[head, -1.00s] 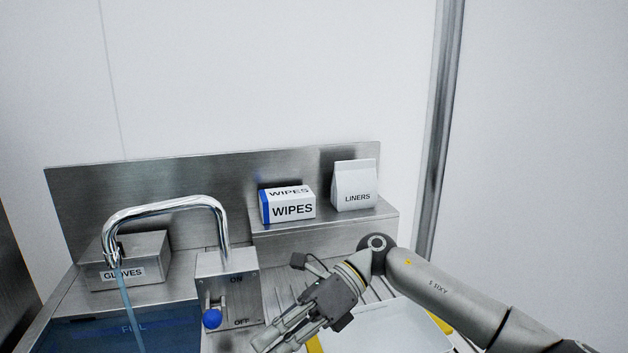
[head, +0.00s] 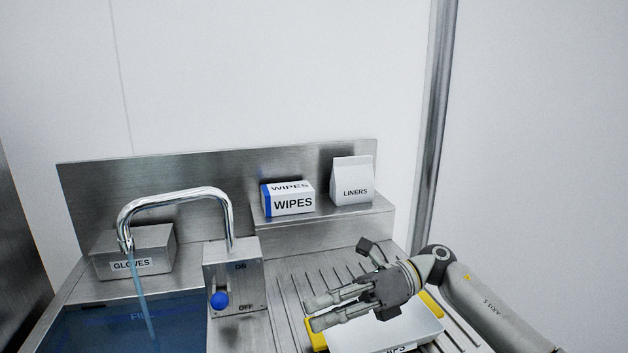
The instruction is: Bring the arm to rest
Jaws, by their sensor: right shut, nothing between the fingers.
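My right gripper (head: 312,313) is shut and empty. It points left above the ribbed drainboard, over a pale tray (head: 412,333) with yellow ends. My right arm comes in from the lower right. My left gripper is not in view. The switch box (head: 232,262) stands left of my right gripper, apart from it. Water runs from the chrome faucet (head: 180,197) into the sink (head: 105,330).
A WIPES box (head: 290,204) and a LINERS bag (head: 352,183) stand on the raised steel shelf (head: 325,232). A GLOVES box (head: 135,255) stands behind the sink. A metal post (head: 433,130) rises at the right. The ribbed drainboard (head: 290,285) is bare left of the tray.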

